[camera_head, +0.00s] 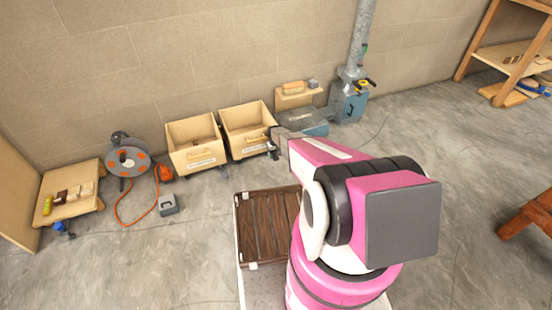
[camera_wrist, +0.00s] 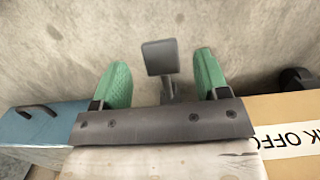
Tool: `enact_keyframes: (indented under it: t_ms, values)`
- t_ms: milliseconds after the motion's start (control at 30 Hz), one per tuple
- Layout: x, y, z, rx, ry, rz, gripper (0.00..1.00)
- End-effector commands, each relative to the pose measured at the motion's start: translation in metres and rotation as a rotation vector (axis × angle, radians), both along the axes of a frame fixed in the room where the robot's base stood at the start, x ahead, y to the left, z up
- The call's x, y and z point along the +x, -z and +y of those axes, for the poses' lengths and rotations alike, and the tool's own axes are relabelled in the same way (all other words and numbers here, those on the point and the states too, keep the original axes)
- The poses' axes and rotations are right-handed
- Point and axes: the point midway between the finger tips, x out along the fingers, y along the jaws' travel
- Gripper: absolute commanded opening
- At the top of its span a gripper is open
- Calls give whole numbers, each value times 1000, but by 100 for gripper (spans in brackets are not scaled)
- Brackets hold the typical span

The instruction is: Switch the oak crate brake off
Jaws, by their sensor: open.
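The oak crate (camera_head: 248,146) is a light wooden bin with a front label at the wall in the head view. In the wrist view the crate's wooden front (camera_wrist: 290,105) fills the right side, with part of its label reading "K OFFC". A grey brake pedal (camera_wrist: 160,58) on a short stem stands over the floor in the wrist view. My gripper (camera_wrist: 161,72) is open, with a green fingertip on either side of the pedal. I cannot tell whether either finger touches it. In the head view my gripper (camera_head: 273,141) is at the crate's front right corner.
A similar labelled crate (camera_head: 196,159) stands to the left. A blue-grey case (camera_head: 308,124) lies right of the oak crate and shows at left in the wrist view (camera_wrist: 40,123). A black caster (camera_wrist: 297,78) is at right. A cable reel (camera_head: 127,158) stands further left. Floor in front is partly clear.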

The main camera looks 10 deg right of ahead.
Motion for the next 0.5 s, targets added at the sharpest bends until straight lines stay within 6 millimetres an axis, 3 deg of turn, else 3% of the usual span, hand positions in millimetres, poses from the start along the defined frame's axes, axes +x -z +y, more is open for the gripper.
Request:
enact_keyframes:
  t_ms: [233,500]
  values:
    - [3,-39,1,0,0,0,68]
    - [5,-47,1,0,0,2,68]
